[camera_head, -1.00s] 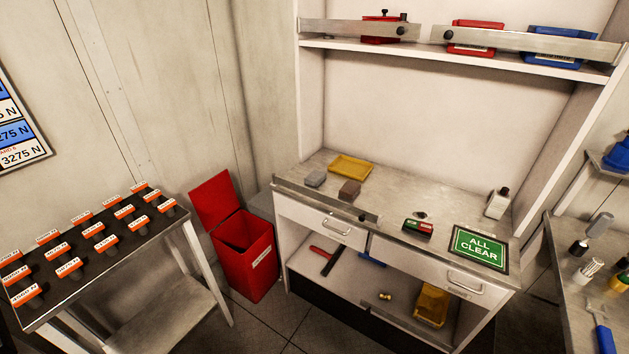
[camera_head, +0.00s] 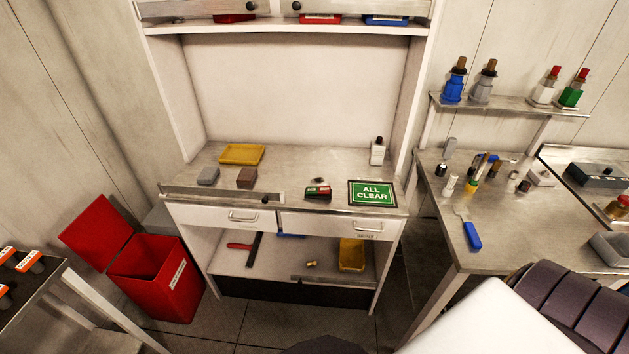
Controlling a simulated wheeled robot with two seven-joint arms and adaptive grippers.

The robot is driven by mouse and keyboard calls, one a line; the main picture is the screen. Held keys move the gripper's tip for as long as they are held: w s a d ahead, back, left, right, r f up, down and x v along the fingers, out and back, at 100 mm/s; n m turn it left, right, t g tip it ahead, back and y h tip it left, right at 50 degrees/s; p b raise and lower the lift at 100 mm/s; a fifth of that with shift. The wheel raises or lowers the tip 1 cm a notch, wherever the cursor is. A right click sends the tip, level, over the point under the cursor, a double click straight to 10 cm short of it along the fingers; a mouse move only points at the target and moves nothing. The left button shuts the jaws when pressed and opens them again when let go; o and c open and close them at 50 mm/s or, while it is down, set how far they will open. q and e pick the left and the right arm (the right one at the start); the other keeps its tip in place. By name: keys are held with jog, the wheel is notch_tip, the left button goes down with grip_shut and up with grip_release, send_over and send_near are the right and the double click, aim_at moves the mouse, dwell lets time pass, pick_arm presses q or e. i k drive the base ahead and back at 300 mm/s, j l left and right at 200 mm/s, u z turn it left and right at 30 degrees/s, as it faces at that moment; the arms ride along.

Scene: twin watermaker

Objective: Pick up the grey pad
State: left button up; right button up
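A small grey pad (camera_head: 208,176) lies on the left part of the cabinet counter (camera_head: 290,165). A brown block (camera_head: 246,178) sits just to its right, apart from it. A yellow tray (camera_head: 241,154) lies behind them. A metal strip (camera_head: 222,195) runs along the counter's front edge before the pad. Neither of my grippers shows in this view. A white and dark ribbed part at the bottom right looks like part of my arm.
The counter also holds a red-and-green device (camera_head: 318,192), an ALL CLEAR sign (camera_head: 372,193) and a white bottle (camera_head: 377,151). A red bin (camera_head: 157,277) stands at the left. A cluttered workbench (camera_head: 500,225) stands at the right. A shelf (camera_head: 285,29) overhangs the counter.

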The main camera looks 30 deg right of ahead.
aim_at(208, 174)
jog(key=i+l+u, duration=0.2)
jog(key=u, duration=0.15)
jog(key=i+l+u, duration=0.2)
jog(key=l+u, duration=0.2)
jog(key=i+l+u, duration=0.15)
jog(key=l+u, duration=0.2)
